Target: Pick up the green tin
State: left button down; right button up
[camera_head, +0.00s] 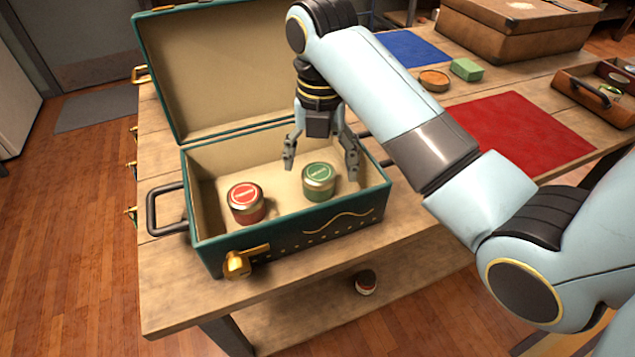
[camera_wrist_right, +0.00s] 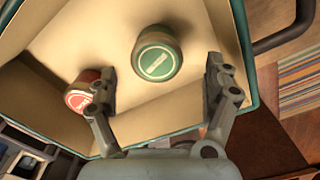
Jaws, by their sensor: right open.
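The green tin (camera_head: 319,182) stands upright inside the open green case (camera_head: 222,258), on the right side of its floor. A red tin (camera_head: 246,203) stands to its left in the same case. My right gripper (camera_head: 321,165) is open and empty, above the case and just behind the green tin in the head view. In the right wrist view the green tin (camera_wrist_right: 157,54) lies ahead of the gap between the two fingers (camera_wrist_right: 165,92), apart from them. The red tin (camera_wrist_right: 82,92) is partly covered by the left finger there. My left gripper is not seen.
The case's raised lid (camera_head: 225,75) stands behind the gripper, and its walls surround both tins. A red mat (camera_head: 520,135), a blue mat (camera_head: 412,48), a green block (camera_head: 467,69) and a brown case (camera_head: 515,30) are on the table. A jar (camera_head: 366,282) sits on the lower shelf.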

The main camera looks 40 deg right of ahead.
aim_at(319, 172)
jog(key=f, duration=0.5)
jog(key=shift+w, duration=0.25)
jog(key=c, duration=0.4)
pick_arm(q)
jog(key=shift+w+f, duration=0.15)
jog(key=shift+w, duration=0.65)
pick_arm(e)
jog(key=c, duration=0.9)
